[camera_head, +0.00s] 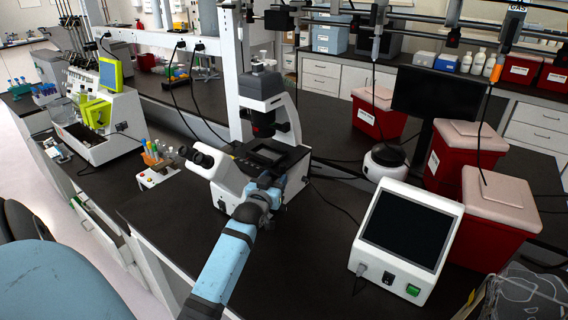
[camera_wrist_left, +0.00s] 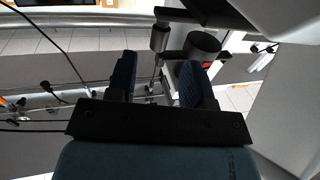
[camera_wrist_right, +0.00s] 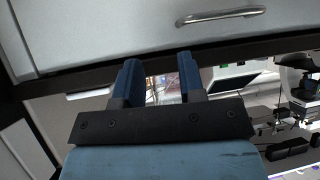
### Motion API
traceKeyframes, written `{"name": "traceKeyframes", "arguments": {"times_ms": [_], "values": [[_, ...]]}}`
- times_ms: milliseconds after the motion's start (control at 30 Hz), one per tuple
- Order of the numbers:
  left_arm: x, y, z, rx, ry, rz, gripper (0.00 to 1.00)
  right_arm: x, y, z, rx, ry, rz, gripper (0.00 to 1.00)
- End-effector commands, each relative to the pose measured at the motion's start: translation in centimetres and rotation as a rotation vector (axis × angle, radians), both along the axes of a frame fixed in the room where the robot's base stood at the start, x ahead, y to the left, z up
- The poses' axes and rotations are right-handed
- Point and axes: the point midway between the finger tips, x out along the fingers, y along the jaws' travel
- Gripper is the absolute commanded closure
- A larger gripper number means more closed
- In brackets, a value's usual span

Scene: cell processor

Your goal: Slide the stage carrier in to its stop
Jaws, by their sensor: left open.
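The microscope (camera_head: 262,140) stands on the black bench, with a dark stage (camera_head: 266,153) on its body. I cannot clearly tell the stage carrier apart from the stage. My left gripper (camera_head: 270,183) is at the near side of the microscope, just below the stage, and partly hidden by its own arm. In the left wrist view my left gripper (camera_wrist_left: 160,75) is open, with dark round knobs (camera_wrist_left: 203,45) just beyond the fingertips and nothing clearly held. My right gripper (camera_wrist_right: 158,72) shows only in its wrist view, open and empty, facing a cabinet drawer.
A white screen unit (camera_head: 408,240) stands right of the microscope, with red bins (camera_head: 497,220) behind it. Tubes in a rack (camera_head: 155,155) stand to the left. Black cables cross the bench. The bench front, right of my left arm, is mostly clear.

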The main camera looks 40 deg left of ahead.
Motion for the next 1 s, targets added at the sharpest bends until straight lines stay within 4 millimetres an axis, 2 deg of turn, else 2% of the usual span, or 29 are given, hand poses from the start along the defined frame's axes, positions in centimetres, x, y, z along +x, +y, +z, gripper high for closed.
{"name": "traceKeyframes", "arguments": {"times_ms": [33,200,400,567,833,1000], "values": [[1.2,0.5,0.4,0.000,-0.001,0.000,0.53,0.0,-0.1,0.5,-0.001,0.000,-0.002,0.63],[4.4,1.8,0.3,0.002,0.001,0.000,0.53,0.0,-0.3,1.1,-0.005,-0.001,-0.004,0.63],[6.9,2.7,0.2,0.003,0.001,0.000,0.53,-0.1,-0.4,1.5,-0.006,-0.001,-0.006,0.63],[7.7,3.0,0.1,0.003,0.001,0.000,0.53,-0.2,-0.5,1.5,-0.008,0.001,-0.007,0.63],[7.7,3.0,0.0,0.004,0.001,0.000,0.53,-0.1,-0.5,1.5,-0.007,0.000,-0.009,0.63],[7.7,3.0,0.0,0.003,0.001,0.000,0.92,-0.1,-0.5,1.5,-0.007,0.000,-0.009,0.63]]}}
